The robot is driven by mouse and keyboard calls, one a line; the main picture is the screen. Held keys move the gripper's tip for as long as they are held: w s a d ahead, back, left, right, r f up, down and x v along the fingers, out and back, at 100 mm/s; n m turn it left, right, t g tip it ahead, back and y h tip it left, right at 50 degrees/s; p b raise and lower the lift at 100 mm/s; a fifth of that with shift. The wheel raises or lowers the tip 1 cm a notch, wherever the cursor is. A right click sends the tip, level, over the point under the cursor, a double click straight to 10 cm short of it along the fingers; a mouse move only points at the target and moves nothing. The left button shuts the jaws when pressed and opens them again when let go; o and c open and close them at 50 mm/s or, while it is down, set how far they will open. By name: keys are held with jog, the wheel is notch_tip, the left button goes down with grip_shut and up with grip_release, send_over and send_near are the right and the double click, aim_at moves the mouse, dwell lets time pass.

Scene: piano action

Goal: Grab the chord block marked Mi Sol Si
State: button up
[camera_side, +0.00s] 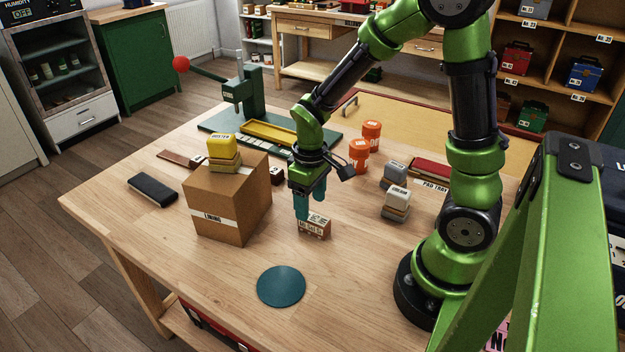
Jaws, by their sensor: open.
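A small brown block with a pale printed label (315,228) stands on the wooden table just right of the cardboard box. Its label seems to read Mi Sol Si, but the print is small. My gripper (310,207) points down at this block with its teal fingers apart. The near finger reaches down by the block's left end and covers part of it. The other finger is behind the block's upper edge. I cannot tell whether either finger touches the block.
A cardboard box (232,205) carries yellow-topped blocks (222,146). A teal disc (281,286) lies in front. Grey blocks (397,200) and orange containers (358,155) stand right and behind. A green press (245,95) is at the back. Front table is mostly clear.

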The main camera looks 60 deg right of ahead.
aim_at(314, 224)
jog(key=f, duration=0.5)
jog(key=shift+a+f, duration=0.15)
jog(key=shift+a, duration=0.05)
